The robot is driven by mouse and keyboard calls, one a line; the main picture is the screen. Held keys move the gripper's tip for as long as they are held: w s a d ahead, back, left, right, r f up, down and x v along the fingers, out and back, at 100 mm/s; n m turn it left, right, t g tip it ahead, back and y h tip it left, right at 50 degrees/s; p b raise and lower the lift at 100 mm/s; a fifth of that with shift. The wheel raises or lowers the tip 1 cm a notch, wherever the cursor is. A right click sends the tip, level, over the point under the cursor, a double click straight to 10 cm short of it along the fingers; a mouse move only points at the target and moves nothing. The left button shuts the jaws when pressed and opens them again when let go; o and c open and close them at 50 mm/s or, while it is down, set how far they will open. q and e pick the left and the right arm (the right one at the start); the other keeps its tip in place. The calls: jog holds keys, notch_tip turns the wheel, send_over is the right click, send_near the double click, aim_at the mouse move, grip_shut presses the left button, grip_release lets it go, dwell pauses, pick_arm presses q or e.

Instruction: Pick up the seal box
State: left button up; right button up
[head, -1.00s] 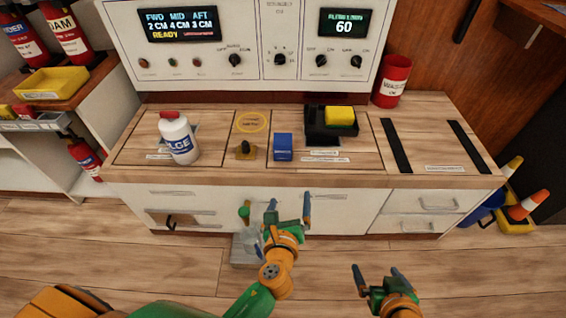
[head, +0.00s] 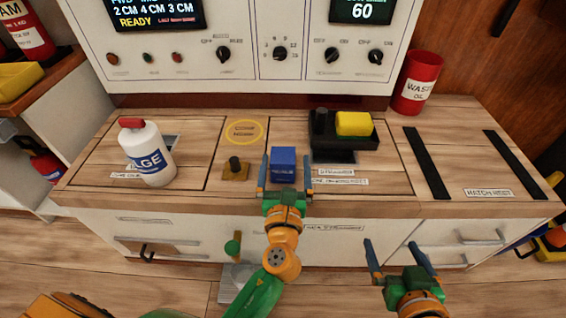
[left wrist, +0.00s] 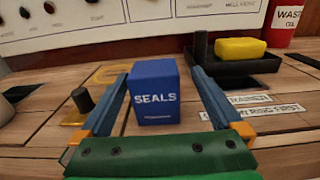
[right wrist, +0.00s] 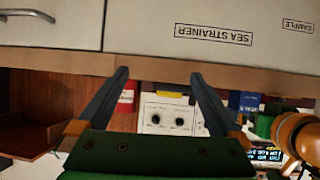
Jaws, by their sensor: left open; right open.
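The seal box (head: 284,163) is a small blue box standing upright on the wooden counter. In the left wrist view the seal box (left wrist: 154,92) shows the word SEALS on its front. My left gripper (head: 285,182) is open, with one finger on each side of the box; a gap shows at least on the right, and I cannot tell whether the left finger touches. My right gripper (head: 397,252) is open and empty in front of the drawers; its fingers also show in the right wrist view (right wrist: 160,95).
A brass-based black knob (head: 235,170) stands left of the box. A black tray (head: 345,135) with a yellow block (head: 353,123) is behind right. A white bottle (head: 147,155) stands at left, a red waste can (head: 415,85) at back right. The counter front (head: 380,205) is clear.

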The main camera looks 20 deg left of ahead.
aim_at(283, 150)
pick_arm(q)
jog(key=x, duration=0.2)
jog(key=b+x, duration=0.1)
jog(key=x, duration=0.2)
jog(key=shift+s+a+f, duration=0.15)
jog(key=shift+a, duration=0.15)
jog(key=c, duration=1.5)
pick_arm(e)
notch_tip(283, 150, up, 9)
jog(key=w+a+t+y, duration=0.1)
jog(key=w+t, duration=0.1)
jog(key=t, duration=0.3)
jog(key=shift+w+a+y, duration=0.3)
jog(key=shift+a, duration=0.05)
pick_arm(q)
jog(key=shift+o, duration=0.2)
pick_arm(e)
jog(key=shift+f, duration=0.1)
